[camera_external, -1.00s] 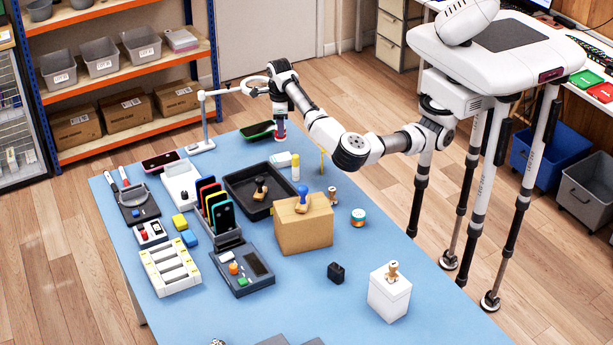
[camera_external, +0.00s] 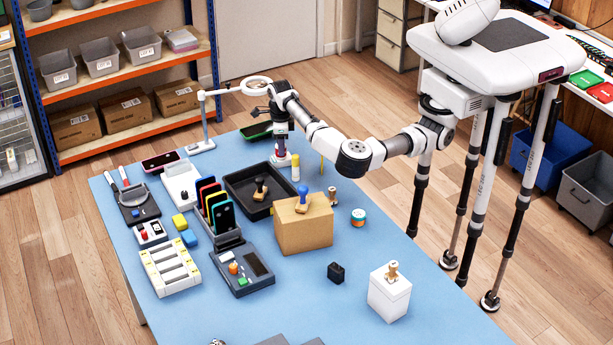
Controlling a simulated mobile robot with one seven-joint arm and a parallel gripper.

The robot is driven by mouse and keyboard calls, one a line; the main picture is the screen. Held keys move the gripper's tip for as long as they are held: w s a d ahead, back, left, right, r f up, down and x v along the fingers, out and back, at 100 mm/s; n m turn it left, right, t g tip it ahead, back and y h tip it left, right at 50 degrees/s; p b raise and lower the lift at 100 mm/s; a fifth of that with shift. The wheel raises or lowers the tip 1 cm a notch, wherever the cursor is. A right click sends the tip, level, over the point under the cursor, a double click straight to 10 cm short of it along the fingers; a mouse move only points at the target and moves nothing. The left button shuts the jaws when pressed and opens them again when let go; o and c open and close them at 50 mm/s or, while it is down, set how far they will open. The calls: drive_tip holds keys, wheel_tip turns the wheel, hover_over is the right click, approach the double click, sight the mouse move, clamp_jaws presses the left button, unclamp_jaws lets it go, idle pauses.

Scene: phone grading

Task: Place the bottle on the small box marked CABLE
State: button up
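My gripper (camera_external: 281,140) points down at the far part of the blue table. A small, partly hidden bottle (camera_external: 281,153) with white and reddish parts is directly below it. The bottle appears upright, and my fingers are too small to tell whether they grip it. A small white box (camera_external: 285,162) lies right at the bottle's foot; it is likely the CABLE box, but its marking cannot be read. I cannot tell whether the bottle touches it.
A ring lamp (camera_external: 256,86) on a stand is close to my wrist at left. A cardboard box (camera_external: 304,230) with a stamp on top is nearer. Free blue table lies at right front.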

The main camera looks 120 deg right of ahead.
drive_tip(key=o, duration=0.4)
drive_tip(key=shift+c, duration=0.2)
wheel_tip(320, 180, up, 12)
drive_tip(key=shift+r, duration=0.2)
